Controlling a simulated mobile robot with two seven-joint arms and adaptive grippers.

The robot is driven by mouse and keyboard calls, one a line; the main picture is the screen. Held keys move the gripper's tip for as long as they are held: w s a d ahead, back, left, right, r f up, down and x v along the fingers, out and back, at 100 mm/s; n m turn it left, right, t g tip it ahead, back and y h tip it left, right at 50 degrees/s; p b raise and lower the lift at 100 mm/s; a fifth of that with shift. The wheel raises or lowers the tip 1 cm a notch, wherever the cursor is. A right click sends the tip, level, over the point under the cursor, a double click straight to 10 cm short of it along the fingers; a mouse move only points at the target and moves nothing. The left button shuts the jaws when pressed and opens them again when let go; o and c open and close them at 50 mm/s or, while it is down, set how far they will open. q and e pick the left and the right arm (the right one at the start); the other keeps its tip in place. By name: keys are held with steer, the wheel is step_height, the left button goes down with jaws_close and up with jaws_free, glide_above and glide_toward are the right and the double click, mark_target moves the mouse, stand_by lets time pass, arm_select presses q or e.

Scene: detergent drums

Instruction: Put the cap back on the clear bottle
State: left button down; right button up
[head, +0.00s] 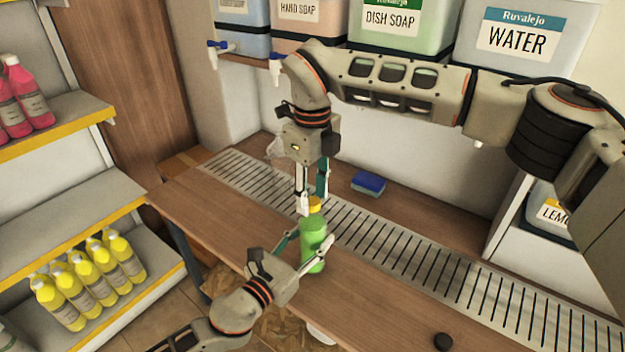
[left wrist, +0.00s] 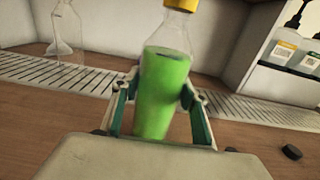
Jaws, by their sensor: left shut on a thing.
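A bottle of green liquid (head: 313,240) with clear upper walls stands over the counter, roughly upright; it fills the middle of the left wrist view (left wrist: 166,85). My left gripper (head: 304,252) is shut around its body. A yellow cap (head: 315,205) is at its top, also at the upper edge of the left wrist view (left wrist: 181,5). My right gripper (head: 312,200) points down at the cap, its fingers apart; whether they touch it is unclear. A clear, empty-looking bottle (left wrist: 68,32) stands behind to the left, faint in the head view (head: 278,150). A black round cap-like piece (head: 443,342) lies at front right.
A slotted metal drain strip (head: 400,262) runs along the wooden counter (head: 215,222). A blue sponge (head: 369,183) lies behind it. Large labelled drums (head: 398,22) stand above at the back. Shelves at left hold several yellow bottles (head: 88,278) and pink ones (head: 28,92).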

steer(key=shift+f, duration=0.35)
steer(key=shift+c, duration=0.3)
jaws_close()
steer(key=shift+o, duration=1)
jaws_free()
step_height(320, 180, up, 12)
